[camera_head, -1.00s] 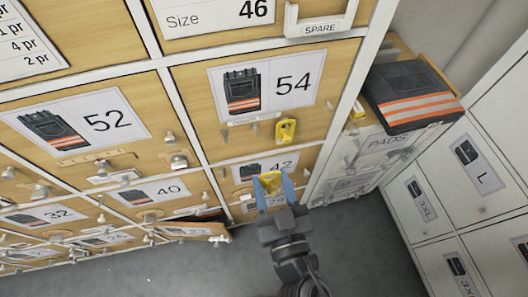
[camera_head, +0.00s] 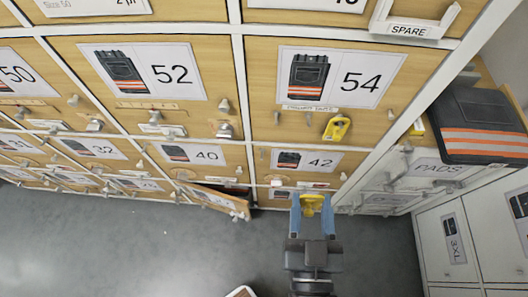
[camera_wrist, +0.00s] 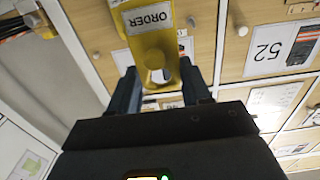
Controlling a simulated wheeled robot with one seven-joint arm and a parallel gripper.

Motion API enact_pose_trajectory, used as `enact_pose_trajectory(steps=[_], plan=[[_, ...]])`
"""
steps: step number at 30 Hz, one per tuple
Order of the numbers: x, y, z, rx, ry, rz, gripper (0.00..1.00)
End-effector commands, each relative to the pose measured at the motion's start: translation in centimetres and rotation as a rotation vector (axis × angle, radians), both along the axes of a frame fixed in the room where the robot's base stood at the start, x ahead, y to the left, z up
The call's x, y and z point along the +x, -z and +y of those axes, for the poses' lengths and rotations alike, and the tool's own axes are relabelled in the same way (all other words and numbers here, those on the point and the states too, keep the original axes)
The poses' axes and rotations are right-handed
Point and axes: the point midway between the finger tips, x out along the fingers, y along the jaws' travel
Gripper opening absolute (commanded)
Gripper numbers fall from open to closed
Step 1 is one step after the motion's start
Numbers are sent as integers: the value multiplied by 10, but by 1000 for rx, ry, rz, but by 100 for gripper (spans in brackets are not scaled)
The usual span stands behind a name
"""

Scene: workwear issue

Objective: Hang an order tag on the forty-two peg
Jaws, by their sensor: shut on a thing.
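My gripper (camera_head: 312,202) is shut on a yellow order tag (camera_head: 313,206), its blue fingers on either side. In the wrist view the yellow tag reads ORDER upside down (camera_wrist: 150,18), with a hole near the fingers. Small pegs show around the label, but which one is the forty-two peg is hard to tell. The held tag appears below the label. Another yellow tag (camera_head: 336,127) hangs on the door marked 54 (camera_head: 342,80).
A door below 40 stands ajar (camera_head: 212,199), left of my gripper. A dark folded garment with orange stripes (camera_head: 480,125) lies at the right, above the PADS compartment (camera_head: 437,169). Grey floor (camera_head: 170,240) is open in front of the cabinet.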

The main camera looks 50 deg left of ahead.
Motion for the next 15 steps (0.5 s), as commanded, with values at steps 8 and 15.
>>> enact_pose_trajectory(steps=[8, 15], plan=[[0, 2, 1, 0, 0, 0, 20], [1, 28, 16, 5, 1, -6, 20]])
